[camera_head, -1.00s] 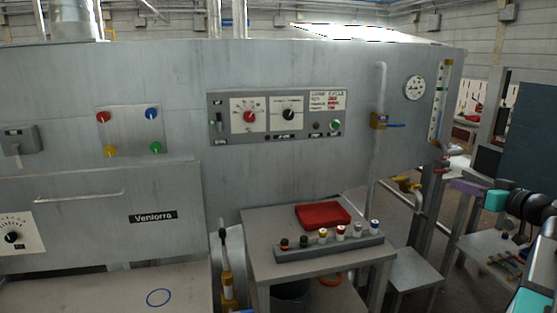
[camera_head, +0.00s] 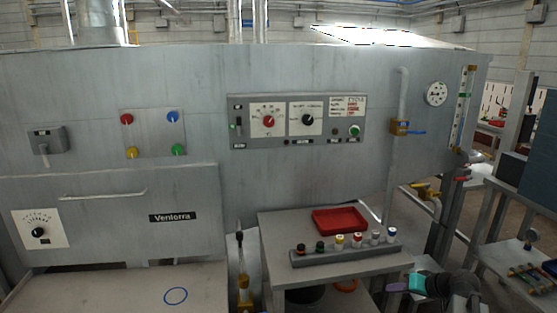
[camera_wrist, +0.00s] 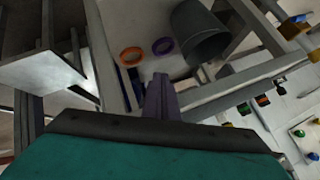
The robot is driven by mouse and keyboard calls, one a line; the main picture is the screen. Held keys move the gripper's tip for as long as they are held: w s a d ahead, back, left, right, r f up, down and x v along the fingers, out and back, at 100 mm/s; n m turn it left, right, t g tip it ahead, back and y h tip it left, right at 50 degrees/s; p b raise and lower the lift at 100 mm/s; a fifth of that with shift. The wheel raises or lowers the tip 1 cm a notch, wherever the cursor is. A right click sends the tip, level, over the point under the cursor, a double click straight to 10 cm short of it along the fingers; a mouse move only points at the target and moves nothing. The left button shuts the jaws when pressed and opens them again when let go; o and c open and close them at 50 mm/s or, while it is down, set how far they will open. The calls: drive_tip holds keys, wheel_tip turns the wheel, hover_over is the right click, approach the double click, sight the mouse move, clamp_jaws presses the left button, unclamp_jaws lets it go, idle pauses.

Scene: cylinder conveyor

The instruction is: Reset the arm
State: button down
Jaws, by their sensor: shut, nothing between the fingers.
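My arm comes in at the lower right of the head view, with a dark wrist and a teal section. My gripper (camera_head: 395,287) is its small purple end, pointing left, in front of the lower right of the small table (camera_head: 330,267). In the wrist view my gripper (camera_wrist: 161,82) shows as purple fingers closed together, with nothing held. The teal body fills the bottom of that view.
A red tray (camera_head: 340,220) and a rack (camera_head: 345,255) of several capped cylinders stand on the small table. Below are a dark bin (camera_wrist: 198,32), an orange ring (camera_wrist: 131,54) and a purple ring (camera_wrist: 163,46). A grey machine panel (camera_head: 300,180) stands behind.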

drive_tip(key=s+a+f+g+p, duration=0.1)
drive_tip(key=s+a+f+g, duration=0.2)
drive_tip(key=s+a+f, duration=0.35)
drive_tip(key=s+a+f+g, duration=0.2)
drive_tip(key=s+a+f, duration=0.15)
drive_tip(key=f, duration=0.55)
drive_tip(key=s+a+f+g+p, duration=0.1)
drive_tip(key=s+a+f+g, duration=0.2)
drive_tip(key=s+a+f, duration=0.4)
drive_tip(key=s+a+f+g+h, duration=0.1)
drive_tip(key=s+f+g, duration=0.1)
drive_tip(key=s+f, duration=0.2)
drive_tip(key=s+a+f+g+h, duration=0.1)
drive_tip(key=s+f, duration=0.4)
drive_tip(key=s, duration=0.6)
drive_tip(key=s+a+f+n+g+h+p, duration=0.1)
drive_tip(key=s+a+f+g+h, duration=0.1)
drive_tip(key=s, duration=0.5)
wheel_tip(320, 180, down, 3)
drive_tip(key=shift+s+r+g+h, duration=0.2)
drive_tip(key=shift+s+g+h, duration=0.1)
drive_tip(key=shift+h, duration=0.2)
drive_tip(key=shift+w, duration=0.1)
drive_tip(key=shift+a, duration=0.15)
